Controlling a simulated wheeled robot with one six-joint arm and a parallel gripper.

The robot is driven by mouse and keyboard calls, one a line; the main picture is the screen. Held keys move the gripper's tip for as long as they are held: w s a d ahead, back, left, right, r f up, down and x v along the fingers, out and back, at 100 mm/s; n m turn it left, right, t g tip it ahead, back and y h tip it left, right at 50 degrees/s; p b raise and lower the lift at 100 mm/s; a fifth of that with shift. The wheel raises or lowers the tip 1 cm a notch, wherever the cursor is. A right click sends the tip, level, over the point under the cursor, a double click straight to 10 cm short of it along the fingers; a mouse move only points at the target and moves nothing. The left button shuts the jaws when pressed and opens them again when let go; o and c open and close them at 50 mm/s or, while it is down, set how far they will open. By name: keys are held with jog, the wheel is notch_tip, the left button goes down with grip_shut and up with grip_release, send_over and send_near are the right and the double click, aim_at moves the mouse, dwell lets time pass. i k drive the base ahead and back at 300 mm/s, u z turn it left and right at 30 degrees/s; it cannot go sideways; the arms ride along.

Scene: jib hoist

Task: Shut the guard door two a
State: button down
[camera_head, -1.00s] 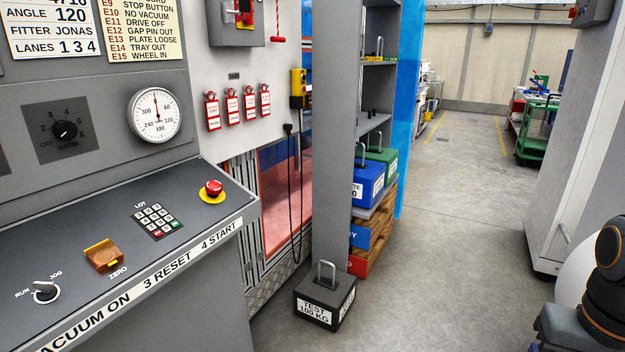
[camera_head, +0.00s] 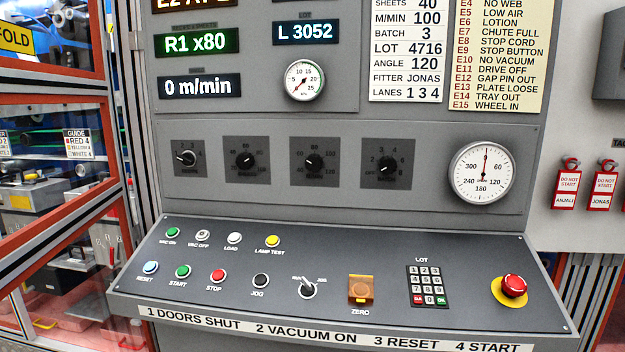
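A red-framed guard panel with clear windows (camera_head: 112,190) stands at the left edge, beside the control desk. Its frame runs at an angle and is cut off by the picture edge. A yellow sign ending in "FOLD" (camera_head: 16,40) shows at its upper left. No label reading two A is visible, so I cannot tell which door this is or whether it is open. Part of another red frame (camera_head: 603,325) shows at the lower right. My gripper is not in view.
A grey control desk (camera_head: 330,240) fills the middle, with buttons, a keypad (camera_head: 427,286) and a red stop button (camera_head: 514,285). Its front strip (camera_head: 340,331) begins "1 DOORS SHUT". A display shows "0 m/min" (camera_head: 199,87). Red tags (camera_head: 566,185) hang at right.

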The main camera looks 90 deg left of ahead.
aim_at(25, 251)
jog(key=u, duration=4.2)
jog(key=i, duration=1)
jog(key=z, duration=0.05)
